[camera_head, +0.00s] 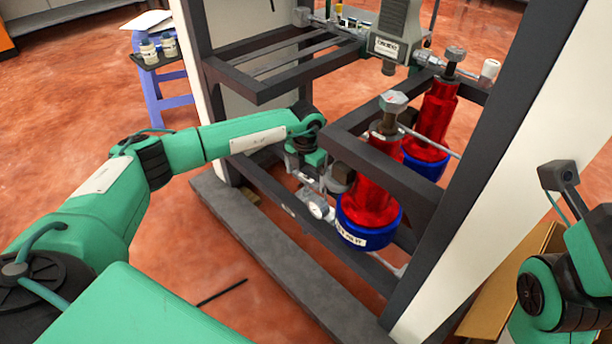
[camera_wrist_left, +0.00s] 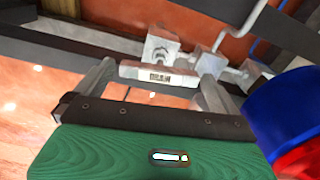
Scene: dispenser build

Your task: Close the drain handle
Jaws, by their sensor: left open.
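The drain handle (camera_wrist_left: 157,75) is a pale bar with a dark DRAIN label, joined to grey metal fittings (camera_wrist_left: 213,63) in the left wrist view. My left gripper (camera_wrist_left: 156,84) is open, with one finger on each side of the handle's ends. I cannot tell whether the fingers touch it. In the head view my left gripper (camera_head: 312,172) reaches into the lower part of the dark frame, beside the front red and blue vessel. There I cannot clearly make out the handle among the fittings. My right gripper is out of view.
The front red vessel (camera_head: 369,190) with its blue base stands just right of my left gripper; a second red vessel (camera_head: 433,115) is behind it. Dark frame bars (camera_head: 380,160) surround the gripper. A blue stool (camera_head: 160,85) stands at the back left.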

